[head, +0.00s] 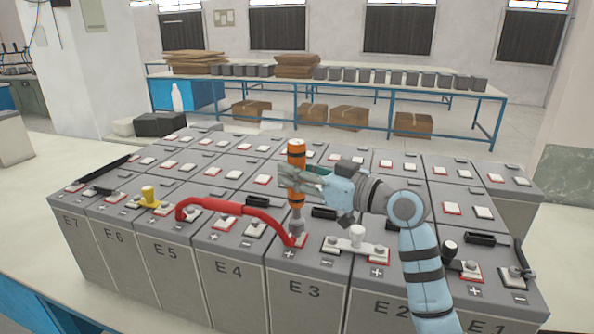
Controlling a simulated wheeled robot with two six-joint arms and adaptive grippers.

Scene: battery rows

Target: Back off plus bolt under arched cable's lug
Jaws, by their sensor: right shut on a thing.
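The red arched cable (225,207) runs from a terminal on the E5 battery to the red-edged plus terminal (300,241) of the E3 battery (305,290). My right gripper (296,180) is shut on an orange driver tool (296,152) with black bands. The tool stands upright above E3, with its grey socket end down at the cable's lug. The socket hides the bolt, and I cannot tell whether it is seated on it. My left gripper is not in view.
A yellow-capped terminal (149,195) stands left of the cable. A metal link with a white knob (357,234) lies right of the tool. A black-knobbed post (449,249) is farther right. More battery rows stand behind. A blue-framed table (400,88) is at the back.

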